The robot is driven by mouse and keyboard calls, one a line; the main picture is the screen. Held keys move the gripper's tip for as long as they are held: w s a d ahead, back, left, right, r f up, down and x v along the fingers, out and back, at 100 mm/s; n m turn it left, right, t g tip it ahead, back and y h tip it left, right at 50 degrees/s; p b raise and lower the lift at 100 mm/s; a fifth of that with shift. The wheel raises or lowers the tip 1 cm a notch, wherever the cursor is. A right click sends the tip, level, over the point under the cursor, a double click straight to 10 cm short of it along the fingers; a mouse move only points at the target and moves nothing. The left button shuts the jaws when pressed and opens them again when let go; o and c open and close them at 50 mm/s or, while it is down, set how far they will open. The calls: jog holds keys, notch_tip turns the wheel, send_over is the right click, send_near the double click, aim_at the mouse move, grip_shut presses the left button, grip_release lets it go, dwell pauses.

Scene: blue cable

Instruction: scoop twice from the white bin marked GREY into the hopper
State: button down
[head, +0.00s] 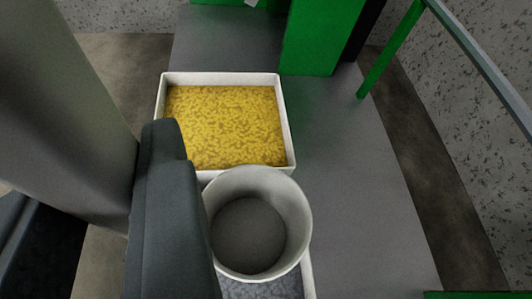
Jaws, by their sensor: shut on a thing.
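My gripper (176,200) is at the lower left, dark grey and shut on a white round cup (300,215), the scoop. I look down into the cup; its inside bottom is dark grey, and I cannot tell whether that is bare or grey material. The cup hangs over a white bin (308,275) at the bottom edge, with grey grainy contents (265,288) just showing. The cup and gripper hide most of that bin, and no marking shows. I see no part that is clearly the hopper.
A white bin (289,140) full of yellow granules stands just beyond the cup. A green block (322,35) and a green post (390,50) with a grey rail stand at the back. The grey tabletop (360,190) is clear to the right.

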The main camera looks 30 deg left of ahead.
jog(key=s+d+f+t+y, duration=0.1)
jog(key=s+d+f+y, duration=0.1)
jog(key=f, duration=0.8)
jog(key=s+d+f+t+y, duration=0.2)
jog(key=s+d+f, duration=0.3)
jog(key=f, duration=0.5)
jog(key=shift+s+d+f+n, duration=0.2)
jog(key=shift+f+n, duration=0.1)
jog(key=shift+n, duration=0.1)
dwell(0.8)
dwell(1.3)
jog(key=shift+w+a+r+m+g+h, duration=0.15)
jog(key=shift+w+a+r+g+h, duration=0.6)
jog(key=shift+r, duration=2.55)
jog(key=shift+w+a+r+m+g+h, duration=0.2)
jog(key=shift+w+a+r+h, duration=0.65)
jog(key=shift+r, duration=2.4)
jog(key=shift+w+a+r+m+g+h, duration=0.1)
jog(key=shift+w+a+r+g+h, duration=0.75)
jog(key=shift+r, duration=2.45)
jog(key=shift+w+a+t+y, duration=0.3)
jog(key=shift+y, duration=0.15)
